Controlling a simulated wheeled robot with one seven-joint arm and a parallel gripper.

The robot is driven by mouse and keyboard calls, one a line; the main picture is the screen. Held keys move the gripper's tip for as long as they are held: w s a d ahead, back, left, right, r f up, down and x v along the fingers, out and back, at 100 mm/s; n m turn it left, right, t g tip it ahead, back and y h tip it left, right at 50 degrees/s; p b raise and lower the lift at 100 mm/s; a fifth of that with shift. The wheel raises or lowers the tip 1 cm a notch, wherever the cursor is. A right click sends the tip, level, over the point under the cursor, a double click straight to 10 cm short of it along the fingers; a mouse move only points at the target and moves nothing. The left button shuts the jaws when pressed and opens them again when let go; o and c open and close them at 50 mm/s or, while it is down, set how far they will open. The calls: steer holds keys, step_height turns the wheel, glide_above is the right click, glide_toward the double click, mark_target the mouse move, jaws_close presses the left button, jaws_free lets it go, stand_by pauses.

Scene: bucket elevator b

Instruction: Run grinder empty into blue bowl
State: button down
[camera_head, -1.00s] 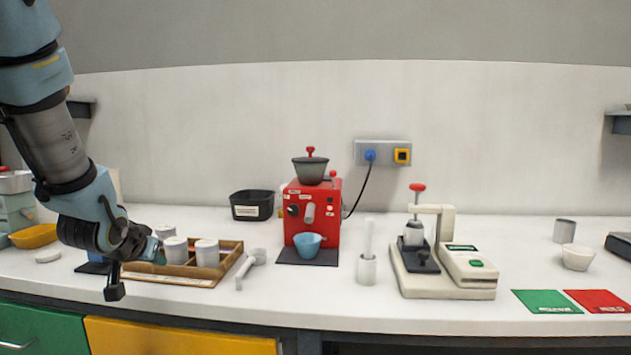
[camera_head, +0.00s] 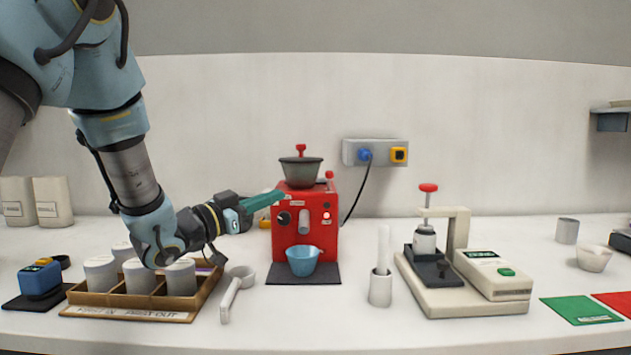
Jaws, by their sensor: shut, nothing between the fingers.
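The red grinder (camera_head: 308,220) stands at the middle of the counter, with a dark grey hopper (camera_head: 301,172) and a red-knobbed lid on top. Its front has a dark knob, a pale spout and small buttons. The blue bowl (camera_head: 302,261) sits on the dark mat (camera_head: 325,274) in front of the grinder, below the spout. My gripper (camera_head: 284,194) is shut and empty, its teal fingers reaching right to the grinder's upper left front. I cannot tell whether the tips touch it. The bowl's inside is too small to read.
A wooden tray (camera_head: 128,313) with white canisters lies below my arm. A white scoop (camera_head: 234,291) lies left of the mat. A white cup with a pestle (camera_head: 381,285) and a tamping press with scale (camera_head: 463,279) stand right. A wall socket (camera_head: 375,153) holds a blue plug, its cable running behind the grinder.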

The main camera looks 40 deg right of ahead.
mark_target(327, 175)
steer(key=d+p, duration=0.1)
steer(key=d, duration=0.3)
steer(key=d+r+p, duration=0.1)
steer(key=d+p, duration=0.1)
steer(key=d, duration=0.2)
steer(key=w+d+r+p, duration=0.1)
steer(key=d, duration=0.4)
steer(key=shift+w+r, duration=0.1)
steer(key=shift+d, duration=0.4)
